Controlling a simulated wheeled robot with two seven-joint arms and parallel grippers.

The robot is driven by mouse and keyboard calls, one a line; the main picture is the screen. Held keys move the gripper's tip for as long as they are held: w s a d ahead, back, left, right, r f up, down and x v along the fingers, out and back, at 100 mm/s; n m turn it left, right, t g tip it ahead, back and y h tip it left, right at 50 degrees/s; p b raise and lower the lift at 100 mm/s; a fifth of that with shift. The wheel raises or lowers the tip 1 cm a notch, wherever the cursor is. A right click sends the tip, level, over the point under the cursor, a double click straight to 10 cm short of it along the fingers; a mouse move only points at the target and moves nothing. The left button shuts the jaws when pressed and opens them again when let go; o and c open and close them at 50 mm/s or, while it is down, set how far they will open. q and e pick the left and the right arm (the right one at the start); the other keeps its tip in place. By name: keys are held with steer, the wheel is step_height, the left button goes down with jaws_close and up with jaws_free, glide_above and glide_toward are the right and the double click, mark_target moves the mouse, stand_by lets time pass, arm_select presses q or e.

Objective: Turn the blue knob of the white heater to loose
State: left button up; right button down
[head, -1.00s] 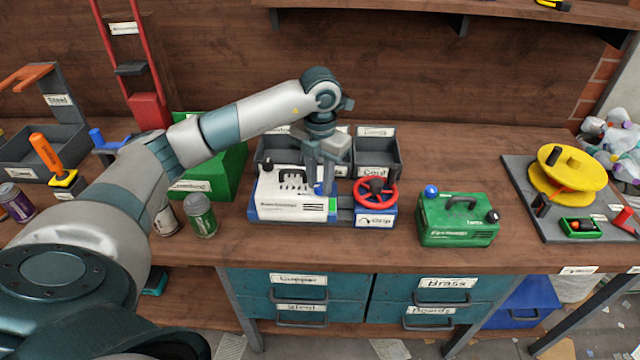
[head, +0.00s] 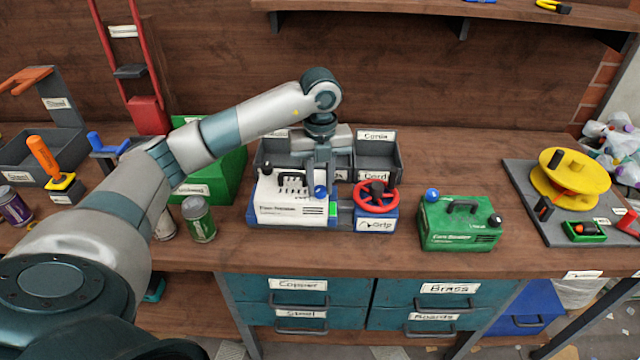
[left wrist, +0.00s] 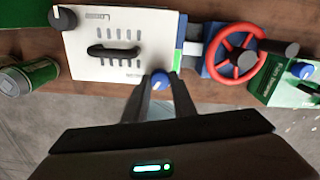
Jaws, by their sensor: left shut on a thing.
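The white heater (head: 285,213) stands on the bench, with a black handle and a black knob on top. Its blue knob (head: 320,191) is at its right front corner. My left gripper (head: 322,183) points down at that corner. In the left wrist view the blue knob (left wrist: 160,82) sits between the two fingertips (left wrist: 158,88), which are shut on it. The pointer and any marks around the knob are too small to read. My right gripper is not in view.
A red wheel (head: 376,197) on a blue base labelled Grip stands just right of the heater. A green heater (head: 458,230) with its own blue knob is farther right. Grey bins (head: 390,150) stand behind, a green can (head: 199,219) to the left.

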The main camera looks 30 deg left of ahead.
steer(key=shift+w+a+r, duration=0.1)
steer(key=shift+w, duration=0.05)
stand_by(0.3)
arm_select(q)
steer(key=o, duration=1.1)
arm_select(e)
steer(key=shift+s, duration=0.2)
arm_select(q)
steer(key=shift+r, duration=0.1)
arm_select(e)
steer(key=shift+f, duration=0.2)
arm_select(q)
steer(key=shift+r, duration=0.5)
step_height(320, 180, up, 7)
steer(key=shift+f+b, duration=0.2)
steer(key=shift+b, duration=0.4)
step_height(320, 180, up, 8)
glide_above(320, 188)
steer(key=shift+s+r, duration=0.1)
steer(key=shift+r, duration=0.75)
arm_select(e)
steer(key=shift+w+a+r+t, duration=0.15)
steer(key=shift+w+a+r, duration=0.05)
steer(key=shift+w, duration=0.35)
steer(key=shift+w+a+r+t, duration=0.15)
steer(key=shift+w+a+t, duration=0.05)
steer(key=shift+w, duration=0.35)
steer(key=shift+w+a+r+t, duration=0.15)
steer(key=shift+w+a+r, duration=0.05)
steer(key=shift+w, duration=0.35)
